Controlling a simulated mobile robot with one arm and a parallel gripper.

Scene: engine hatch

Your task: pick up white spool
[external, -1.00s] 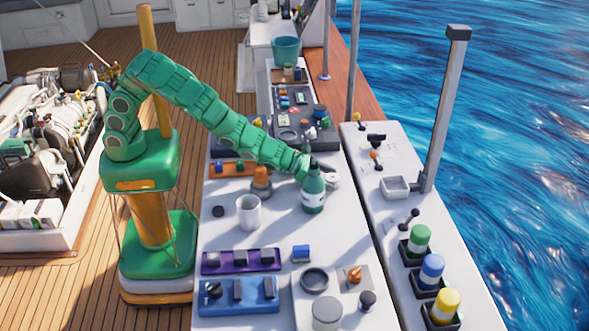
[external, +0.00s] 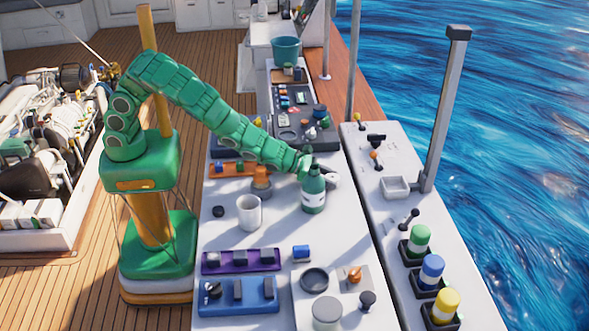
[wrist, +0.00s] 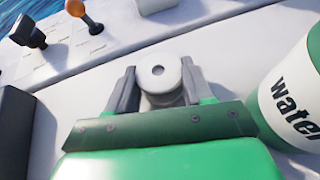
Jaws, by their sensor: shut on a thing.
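The white spool (wrist: 159,72) sits between the two dark fingers of my gripper (wrist: 158,88) in the wrist view. The fingers are shut on it, one on each side, and its round top with a centre hole faces the camera. In the external view the spool (external: 333,180) shows only in part, just right of the green bottle. My gripper (external: 322,174) there is mostly hidden behind the bottle. I cannot tell whether the spool is clear of the white counter.
A green bottle with a white label reading "water" (wrist: 295,95) stands close at the right of my gripper. Levers (wrist: 85,15) are at the wrist view's upper left.

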